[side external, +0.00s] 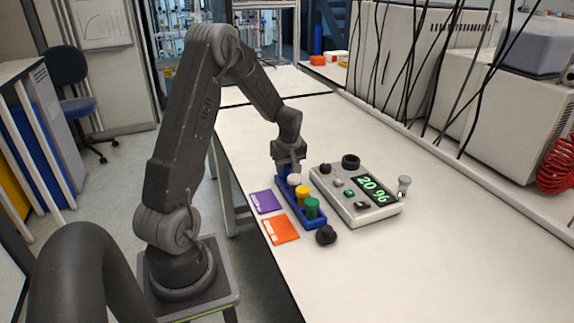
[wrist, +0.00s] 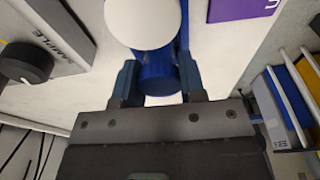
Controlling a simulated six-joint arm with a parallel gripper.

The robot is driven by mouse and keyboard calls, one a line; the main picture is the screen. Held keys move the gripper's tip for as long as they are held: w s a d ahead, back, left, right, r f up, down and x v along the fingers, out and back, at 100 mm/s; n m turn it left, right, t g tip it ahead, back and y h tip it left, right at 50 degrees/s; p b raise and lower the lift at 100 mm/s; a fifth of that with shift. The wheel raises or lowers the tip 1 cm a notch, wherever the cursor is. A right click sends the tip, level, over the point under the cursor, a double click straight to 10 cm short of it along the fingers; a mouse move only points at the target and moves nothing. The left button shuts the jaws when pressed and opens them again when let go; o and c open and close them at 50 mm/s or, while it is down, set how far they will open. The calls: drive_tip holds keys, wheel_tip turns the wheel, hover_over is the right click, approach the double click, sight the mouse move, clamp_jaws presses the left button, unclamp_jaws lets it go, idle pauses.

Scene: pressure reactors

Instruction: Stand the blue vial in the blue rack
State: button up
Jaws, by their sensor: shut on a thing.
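The blue rack (side external: 316,222) stands on the white table, with a green vial (side external: 312,208) and a yellow vial (side external: 302,195) upright in it. A white round top (side external: 294,179) shows beside them near the rack's far end, just below my gripper (side external: 287,168). In the wrist view, my gripper (wrist: 159,88) is shut on the blue vial (wrist: 162,86), with one finger on each side. The white round top (wrist: 143,20) looms beyond the fingers there; I cannot tell whether it belongs to the held vial. Whether the vial's bottom is seated in the rack is hidden.
The table's right foreground is clear.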

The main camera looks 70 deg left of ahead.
drive_tip(key=shift+f, duration=0.35)
idle(0.6)
drive_tip(key=o, duration=1.5)
drive_tip(key=shift+r, duration=0.1)
drive_tip(key=shift+r, duration=3.4)
